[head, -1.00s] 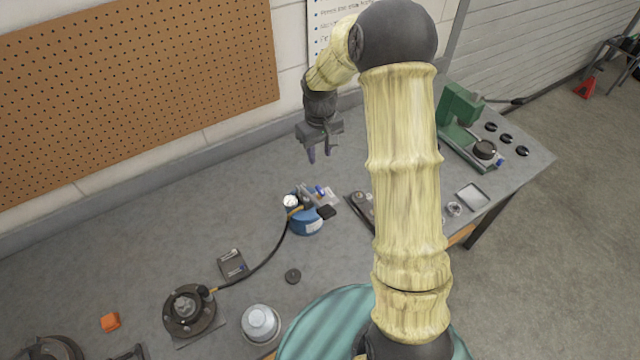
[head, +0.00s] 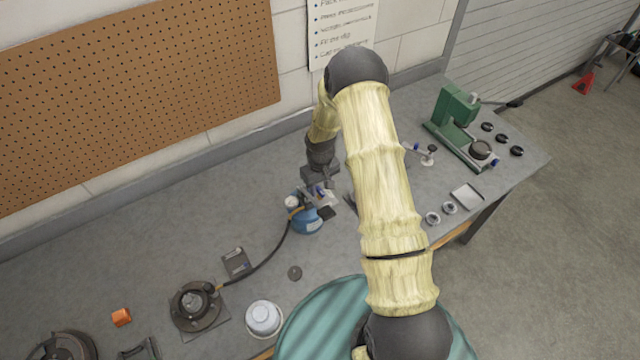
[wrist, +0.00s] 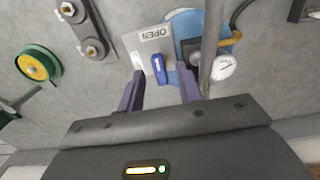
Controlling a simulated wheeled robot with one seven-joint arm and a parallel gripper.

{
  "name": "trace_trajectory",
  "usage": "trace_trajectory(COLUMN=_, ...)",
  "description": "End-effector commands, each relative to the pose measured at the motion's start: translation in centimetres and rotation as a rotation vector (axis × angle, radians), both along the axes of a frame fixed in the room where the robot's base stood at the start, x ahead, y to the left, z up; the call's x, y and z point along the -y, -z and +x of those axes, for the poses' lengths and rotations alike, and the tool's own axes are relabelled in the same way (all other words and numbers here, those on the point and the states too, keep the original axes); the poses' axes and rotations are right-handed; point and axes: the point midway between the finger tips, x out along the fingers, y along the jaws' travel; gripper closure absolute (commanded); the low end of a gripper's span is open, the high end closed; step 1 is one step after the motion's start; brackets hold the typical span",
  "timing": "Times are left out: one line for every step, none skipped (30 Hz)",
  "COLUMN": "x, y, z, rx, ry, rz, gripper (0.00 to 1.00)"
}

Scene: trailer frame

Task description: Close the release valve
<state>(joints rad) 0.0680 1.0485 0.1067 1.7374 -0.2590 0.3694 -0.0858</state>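The blue hand pump (head: 306,222) stands on the grey bench, with a round white gauge (wrist: 223,66) on it. Beside the gauge in the wrist view is a small blue lever (wrist: 158,68), which looks like the release valve handle. A plate marked OPEN (wrist: 153,35), upside down in the picture, lies just beyond it. My gripper (wrist: 161,75) is open, its two purple fingers on either side of the lever with gaps showing. In the head view my gripper (head: 320,188) is low over the pump's back. I cannot tell whether it touches anything.
A black hose (head: 265,260) runs from the pump to a dark round fixture (head: 195,305) at the left. A grey bar (wrist: 212,45) rises close by the right finger. A green press (head: 455,115) stands at the right end. The bench behind is clear.

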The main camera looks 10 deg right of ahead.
Motion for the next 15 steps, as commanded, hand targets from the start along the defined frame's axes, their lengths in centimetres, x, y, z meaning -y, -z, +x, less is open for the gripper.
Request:
trace_trajectory(x=-0.01, y=0.18, z=0.00, rx=0.000, ry=0.000, rz=0.000, gripper=0.65)
trace_trajectory(x=-0.01, y=0.31, z=0.00, rx=0.000, ry=0.000, rz=0.000, gripper=0.65)
trace_trajectory(x=-0.01, y=0.44, z=-0.01, rx=0.000, ry=0.000, rz=0.000, gripper=0.65)
trace_trajectory(x=-0.01, y=0.50, z=-0.01, rx=0.000, ry=0.000, rz=0.000, gripper=0.65)
trace_trajectory(x=-0.01, y=0.53, z=-0.01, rx=0.000, ry=0.000, rz=0.000, gripper=0.65)
trace_trajectory(x=-0.01, y=0.54, z=-0.01, rx=0.000, ry=-0.001, rz=0.000, gripper=0.65)
trace_trajectory(x=-0.01, y=0.54, z=0.00, rx=0.000, ry=-0.001, rz=0.000, gripper=0.65)
trace_trajectory(x=-0.01, y=0.54, z=0.00, rx=0.000, ry=-0.001, rz=0.000, gripper=0.65)
trace_trajectory(x=-0.02, y=0.53, z=-0.01, rx=0.000, ry=-0.001, rz=0.000, gripper=0.65)
trace_trajectory(x=-0.02, y=0.53, z=-0.01, rx=0.000, ry=-0.001, rz=0.000, gripper=0.65)
trace_trajectory(x=-0.02, y=0.52, z=-0.01, rx=0.000, ry=-0.001, rz=0.000, gripper=0.67)
trace_trajectory(x=-0.02, y=0.52, z=-0.01, rx=0.000, ry=-0.001, rz=0.000, gripper=0.74)
trace_trajectory(x=-0.02, y=0.51, z=-0.01, rx=0.000, ry=-0.001, rz=0.000, gripper=0.80)
trace_trajectory(x=-0.02, y=0.51, z=-0.01, rx=0.000, ry=-0.001, rz=0.000, gripper=0.86)
trace_trajectory(x=-0.02, y=0.51, z=-0.01, rx=0.000, ry=-0.001, rz=0.000, gripper=0.94)
